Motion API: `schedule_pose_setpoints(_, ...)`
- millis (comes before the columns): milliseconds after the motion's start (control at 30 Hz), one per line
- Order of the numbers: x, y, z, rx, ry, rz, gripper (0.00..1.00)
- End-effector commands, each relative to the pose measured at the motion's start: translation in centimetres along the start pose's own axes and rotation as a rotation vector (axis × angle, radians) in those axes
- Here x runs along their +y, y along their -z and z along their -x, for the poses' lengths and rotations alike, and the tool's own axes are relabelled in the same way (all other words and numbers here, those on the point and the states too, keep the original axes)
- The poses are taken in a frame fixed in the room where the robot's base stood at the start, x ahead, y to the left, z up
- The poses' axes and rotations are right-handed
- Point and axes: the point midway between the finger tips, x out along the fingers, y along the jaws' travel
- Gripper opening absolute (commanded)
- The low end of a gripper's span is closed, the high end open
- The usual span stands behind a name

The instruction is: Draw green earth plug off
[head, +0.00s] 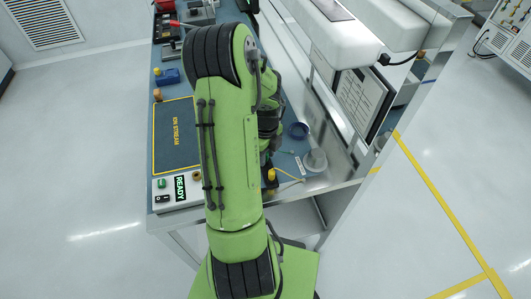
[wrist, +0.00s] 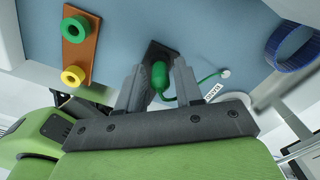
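In the wrist view the green plug (wrist: 159,76) stands at a black block (wrist: 153,52) on the blue bench top. A thin green cable runs from it to a small white disc (wrist: 225,73) on the right. My gripper (wrist: 159,70) is open, with one finger on each side of the plug. Narrow gaps seem to show between the fingers and the plug. The plug's lower end and its seat are partly hidden. In the head view my arm hides the plug and the fingertips.
A brown plate (wrist: 82,53) with a green ring and a yellow ring lies left of my gripper. A blue ring-shaped dish (wrist: 293,45) is at right. In the head view, a grey round cup (head: 315,160) and a yellow-topped black piece (head: 271,175) stand near the bench edge.

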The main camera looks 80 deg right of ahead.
Motion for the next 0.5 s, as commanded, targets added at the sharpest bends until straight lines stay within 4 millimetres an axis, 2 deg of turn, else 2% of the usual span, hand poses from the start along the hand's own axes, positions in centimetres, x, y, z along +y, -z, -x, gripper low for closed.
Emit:
schedule_pose_setpoints(33,-0.01,0.0,0.02,0.0,0.0,0.0,0.27)
schedule_pose_setpoints(200,-0.01,0.0,0.03,0.0,0.0,0.0,0.01)
schedule_pose_setpoints(500,-0.02,0.0,0.26,0.0,0.0,0.0,0.0)
